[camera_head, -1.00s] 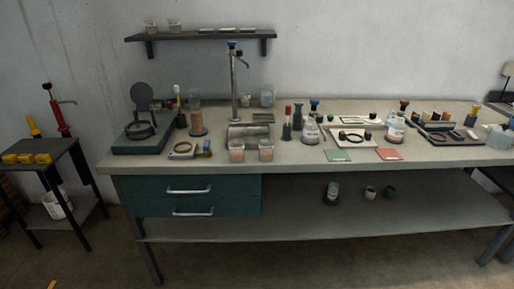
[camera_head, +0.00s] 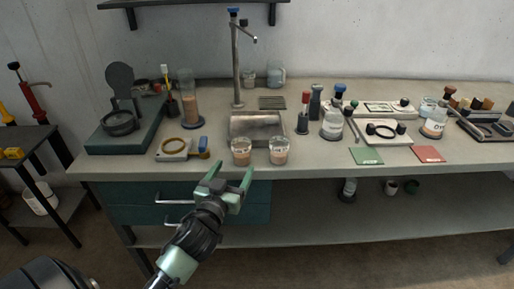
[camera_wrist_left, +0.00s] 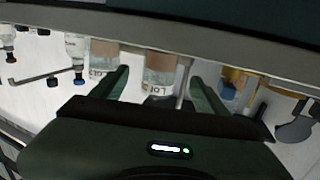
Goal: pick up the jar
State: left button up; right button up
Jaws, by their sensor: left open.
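Two clear glass jars with pinkish-brown contents stand side by side at the bench's front edge, the left jar (camera_head: 241,152) and the right jar (camera_head: 279,151). Which one the task means cannot be told. My left gripper (camera_head: 231,170) is open and empty, in front of the bench edge just short of the left jar. In the left wrist view, which looks upside down, the left jar (camera_wrist_left: 158,75) appears between the open fingers of the left gripper (camera_wrist_left: 160,78), and the right jar (camera_wrist_left: 104,60) lies beyond one finger. My right gripper is not in view.
A metal basin (camera_head: 256,126) with a tall tap (camera_head: 237,65) is behind the jars. A yellow ring device (camera_head: 181,149) lies to the left. A bottle (camera_head: 332,124) and green card (camera_head: 366,156) are to the right. Drawers (camera_head: 150,205) sit below the bench top.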

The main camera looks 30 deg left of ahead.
aim_at(238, 155)
pick_arm(q)
jog(key=shift+w+a+r+t, duration=0.15)
jog(key=shift+w+r+t, duration=0.2)
jog(key=shift+r, duration=0.25)
jog(key=p+x, duration=0.1)
jog(key=x, duration=0.5)
jog(key=shift+w+a+r, duration=0.1)
jog(key=shift+w+r, duration=0.1)
jog(key=shift+w, duration=0.05)
jog(key=shift+w+a+f, duration=0.1)
jog(key=shift+w+f, duration=0.05)
jog(key=shift+w, duration=0.35)
jog(key=c, duration=1.5)
